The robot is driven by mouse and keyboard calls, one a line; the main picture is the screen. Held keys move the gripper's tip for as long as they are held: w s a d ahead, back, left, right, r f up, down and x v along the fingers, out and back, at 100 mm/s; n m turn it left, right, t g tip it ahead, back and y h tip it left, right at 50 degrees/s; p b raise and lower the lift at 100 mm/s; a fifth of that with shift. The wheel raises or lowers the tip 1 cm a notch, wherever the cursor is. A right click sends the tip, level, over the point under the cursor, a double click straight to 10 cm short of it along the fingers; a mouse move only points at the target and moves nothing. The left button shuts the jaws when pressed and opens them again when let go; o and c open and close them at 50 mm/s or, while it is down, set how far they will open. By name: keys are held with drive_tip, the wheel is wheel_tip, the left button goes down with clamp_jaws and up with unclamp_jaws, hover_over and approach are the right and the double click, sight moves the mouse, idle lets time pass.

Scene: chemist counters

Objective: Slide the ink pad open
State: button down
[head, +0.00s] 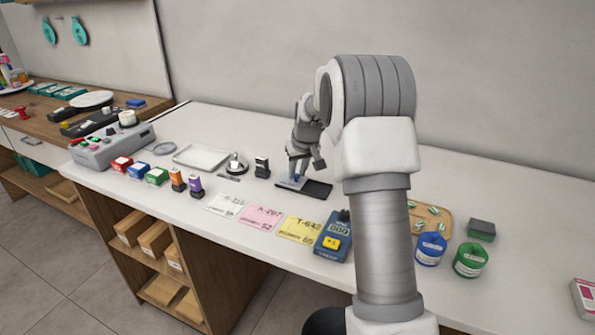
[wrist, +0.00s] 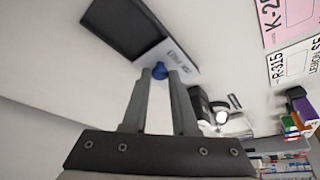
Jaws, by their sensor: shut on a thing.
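The ink pad lies on the white counter, with its dark pad (head: 318,189) exposed on the right and its pale lid (head: 287,184) on the left. The wrist view shows the dark pad (wrist: 118,27) in its frame beside the lettered pale lid (wrist: 180,58); lid and base still overlap or touch, I cannot tell which.
A black stamp (head: 262,167) and a round metal item (head: 237,164) stand to the left. Pink (head: 261,216) and yellow (head: 300,230) cards and a blue device (head: 335,236) lie in front. A wooden tray (head: 440,214) is right. Bare counter lies behind the pad.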

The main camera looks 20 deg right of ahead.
drive_tip(key=s+d+b, duration=0.1)
drive_tip(key=s+d, duration=0.3)
drive_tip(key=s, duration=0.1)
drive_tip(key=shift+d, duration=0.4)
drive_tip(key=shift+w, duration=0.1)
drive_tip(key=c, duration=0.7)
unclamp_jaws()
drive_tip(key=shift+r, duration=0.15)
drive_tip(key=p+v, duration=0.2)
drive_tip(key=v, duration=1.5)
drive_tip(key=shift+p, duration=0.3)
